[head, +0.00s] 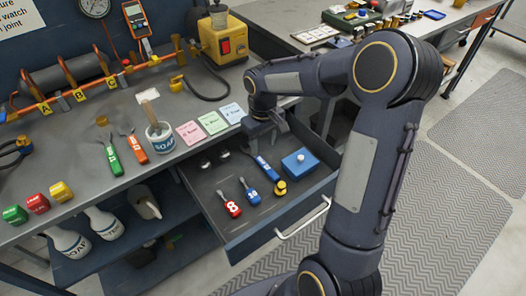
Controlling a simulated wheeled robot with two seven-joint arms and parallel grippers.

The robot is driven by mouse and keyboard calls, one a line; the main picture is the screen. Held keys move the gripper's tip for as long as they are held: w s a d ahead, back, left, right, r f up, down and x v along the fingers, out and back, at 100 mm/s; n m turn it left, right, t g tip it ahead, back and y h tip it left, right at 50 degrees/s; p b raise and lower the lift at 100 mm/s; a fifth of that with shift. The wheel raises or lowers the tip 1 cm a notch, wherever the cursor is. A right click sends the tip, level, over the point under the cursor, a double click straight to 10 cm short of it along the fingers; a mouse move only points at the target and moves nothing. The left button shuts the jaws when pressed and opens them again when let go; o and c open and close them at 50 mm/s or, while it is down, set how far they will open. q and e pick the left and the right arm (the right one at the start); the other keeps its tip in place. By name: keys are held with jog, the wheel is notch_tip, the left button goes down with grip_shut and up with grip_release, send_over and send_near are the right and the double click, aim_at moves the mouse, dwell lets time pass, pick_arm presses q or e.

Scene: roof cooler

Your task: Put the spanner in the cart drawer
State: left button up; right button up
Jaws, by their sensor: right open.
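The cart drawer (240,244) is pulled open below the bench. A long blue-handled tool, seemingly the spanner (264,167), is in the drawer area just below my right gripper, its upper end close to the fingers. I cannot tell whether it rests fully on the drawer floor. My right gripper (265,137) is open over the drawer's back part, near the bench edge, pointing down. My left gripper is not in view.
The drawer also holds a red-handled tool (231,205), a short blue-handled tool (250,193), a yellow item (280,187) and a blue box (300,163). Green-handled (112,158) and orange-handled (137,149) tools lie on the bench beside a white cup (160,139) and coloured cards (211,123).

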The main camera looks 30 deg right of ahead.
jog(key=s+a+r+m+t+y, duration=0.1)
jog(key=s+a+r+t+y, duration=0.15)
jog(key=s+r, duration=0.85)
jog(key=s+a+m+t, duration=0.1)
jog(key=s+a, duration=0.2)
jog(key=s, duration=0.2)
jog(key=s+a+f+t+y, duration=0.1)
jog(key=s+a+t, duration=0.1)
jog(key=s, duration=0.4)
jog(key=shift+s+a+f+m, duration=0.15)
jog(key=shift+a+f+m, duration=0.2)
jog(key=shift+a, duration=0.4)
jog(key=shift+r, duration=0.1)
